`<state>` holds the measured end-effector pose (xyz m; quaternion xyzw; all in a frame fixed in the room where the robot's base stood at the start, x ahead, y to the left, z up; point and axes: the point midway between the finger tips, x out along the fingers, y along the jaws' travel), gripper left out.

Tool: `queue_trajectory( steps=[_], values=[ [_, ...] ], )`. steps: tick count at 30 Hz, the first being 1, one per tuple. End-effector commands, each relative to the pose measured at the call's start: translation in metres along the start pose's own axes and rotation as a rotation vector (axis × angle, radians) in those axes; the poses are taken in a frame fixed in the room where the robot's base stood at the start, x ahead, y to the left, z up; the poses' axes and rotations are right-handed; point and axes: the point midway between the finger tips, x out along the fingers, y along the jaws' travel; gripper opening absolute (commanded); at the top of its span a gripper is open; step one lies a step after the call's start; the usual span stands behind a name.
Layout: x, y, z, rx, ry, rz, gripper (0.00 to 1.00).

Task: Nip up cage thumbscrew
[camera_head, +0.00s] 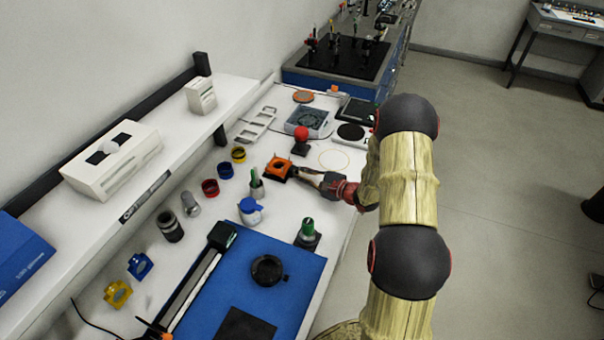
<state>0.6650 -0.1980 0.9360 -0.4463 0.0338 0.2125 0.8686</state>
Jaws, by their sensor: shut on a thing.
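An orange block with a dark opening in its top (280,167), which looks like the cage, stands on the white bench near the middle of the view. My gripper (298,173) reaches in from the right, low over the bench, with its fingertips at the right side of the orange block. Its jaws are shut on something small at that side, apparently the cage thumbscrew. The thumbscrew itself is hidden by the fingers and too small to make out.
A red-knobbed post (301,134) stands just behind the orange block. A green-handled holder (257,184), a blue-lidded jar (250,210) and a green-topped post (307,232) stand in front. A blue board (300,270) fills the near bench.

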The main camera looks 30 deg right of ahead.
Motion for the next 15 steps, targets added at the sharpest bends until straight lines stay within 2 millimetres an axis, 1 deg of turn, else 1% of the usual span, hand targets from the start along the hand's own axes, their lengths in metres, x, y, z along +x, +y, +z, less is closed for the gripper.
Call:
queue_trajectory(
  steps=[5,15],
  values=[
    [-0.0009,-0.0032,0.0012,0.12,0.001,0.05,0.0],
    [-0.0008,-0.0063,0.0003,0.415,0.001,0.174,0.0]
  ],
)
